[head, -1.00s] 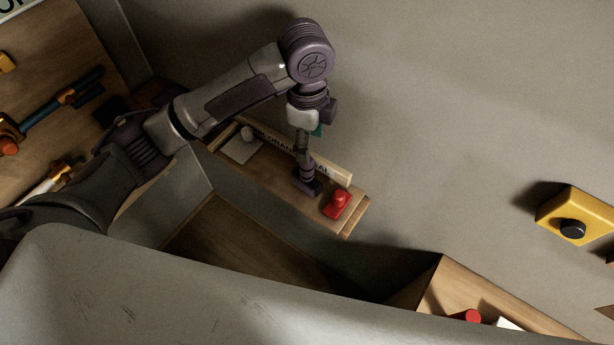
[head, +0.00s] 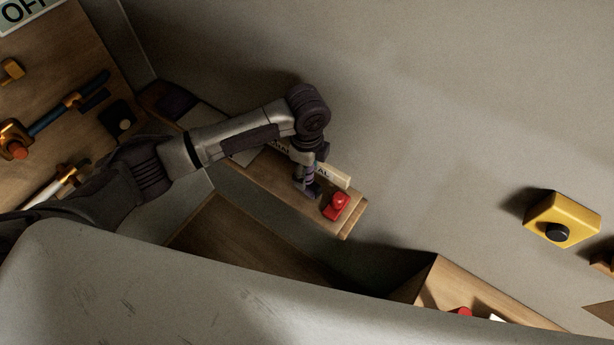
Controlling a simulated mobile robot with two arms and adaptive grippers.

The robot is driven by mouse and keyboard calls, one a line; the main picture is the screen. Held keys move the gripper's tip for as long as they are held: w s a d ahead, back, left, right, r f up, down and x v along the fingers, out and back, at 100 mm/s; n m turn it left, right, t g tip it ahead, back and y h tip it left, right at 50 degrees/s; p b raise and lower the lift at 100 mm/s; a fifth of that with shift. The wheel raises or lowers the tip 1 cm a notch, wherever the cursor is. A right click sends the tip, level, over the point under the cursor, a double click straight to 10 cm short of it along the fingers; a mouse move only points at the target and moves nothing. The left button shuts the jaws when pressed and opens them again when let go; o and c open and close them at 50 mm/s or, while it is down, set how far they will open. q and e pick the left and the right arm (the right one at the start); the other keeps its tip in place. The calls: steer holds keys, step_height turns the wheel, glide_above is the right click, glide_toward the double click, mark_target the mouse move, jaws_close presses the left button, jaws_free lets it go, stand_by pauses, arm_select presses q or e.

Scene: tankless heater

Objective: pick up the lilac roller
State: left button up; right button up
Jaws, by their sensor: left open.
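My left gripper (head: 308,172) reaches down from the wrist over a small wooden shelf (head: 290,198) on the wall. It is open, though its fingers are small and dark here. A purple-grey shape (head: 303,186) on a dark base is at the fingertips, just left of a red piece (head: 337,205). It may be the lilac roller, but I cannot clearly tell it from the purple parts of my gripper. I cannot tell whether the fingers touch it. My right gripper is not in view.
A cream label strip (head: 335,176) stands along the shelf's back edge, close to my gripper. A yellow box with a black knob (head: 558,232) is on the wall at right. A wooden board (head: 50,90) with pipes and valves is at left. A wooden bin (head: 438,285) is below right.

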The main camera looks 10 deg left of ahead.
arm_select(q)
steer(key=shift+f, duration=0.95)
steer(key=shift+c, duration=0.2)
jaws_close()
step_height(320, 180, up, 9)
steer(key=shift+f+b, duration=0.1)
steer(key=shift+b, duration=1)
steer(key=shift+r, duration=0.7)
steer(key=c, duration=0.6)
jaws_free()
steer(key=c, duration=0.4)
